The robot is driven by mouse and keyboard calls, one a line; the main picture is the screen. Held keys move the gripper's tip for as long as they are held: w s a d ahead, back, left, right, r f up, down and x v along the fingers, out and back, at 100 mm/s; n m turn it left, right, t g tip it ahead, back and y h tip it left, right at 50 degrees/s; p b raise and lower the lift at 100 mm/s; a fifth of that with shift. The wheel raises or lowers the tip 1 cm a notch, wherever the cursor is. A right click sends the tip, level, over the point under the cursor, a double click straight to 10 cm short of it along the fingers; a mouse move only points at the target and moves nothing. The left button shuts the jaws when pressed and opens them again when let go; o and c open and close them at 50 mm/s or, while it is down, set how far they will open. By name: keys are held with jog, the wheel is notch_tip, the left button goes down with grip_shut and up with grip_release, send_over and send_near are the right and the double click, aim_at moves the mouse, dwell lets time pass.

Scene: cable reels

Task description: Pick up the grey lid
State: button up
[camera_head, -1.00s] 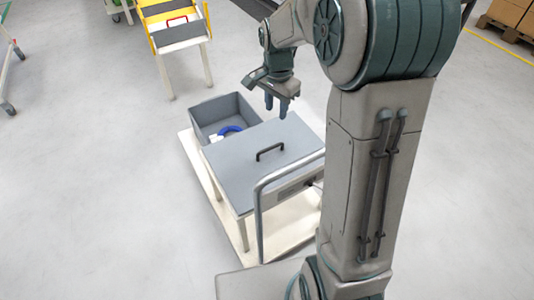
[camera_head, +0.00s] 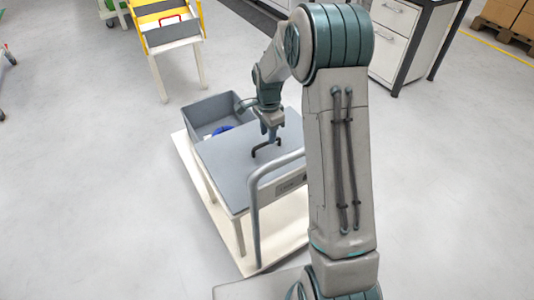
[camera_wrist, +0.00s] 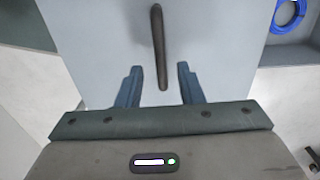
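The grey lid (camera_head: 232,172) is a flat panel with a dark bar handle (camera_head: 262,148), lying on a small stand on the cart. In the wrist view the lid (camera_wrist: 105,45) fills the middle, and its handle (camera_wrist: 158,45) runs lengthwise away from me. My gripper (camera_head: 272,136) is above the lid, close to the handle. In the wrist view my gripper (camera_wrist: 160,80) is open, with one blue finger on each side of the handle's near end. The fingers do not visibly touch the handle.
An open grey bin (camera_head: 205,111) with a blue ring (camera_wrist: 288,15) inside stands beside the lid. The cart's grey push rail (camera_head: 254,215) rises at the near side. A yellow-framed rack (camera_head: 147,38) and a white drawer cabinet (camera_head: 393,50) stand farther back.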

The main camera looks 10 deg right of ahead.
aim_at(267, 142)
jog(key=f+b, duration=0.2)
jog(key=f, duration=0.3)
jog(key=shift+a+f, duration=0.1)
jog(key=shift+a, duration=0.1)
grip_shut()
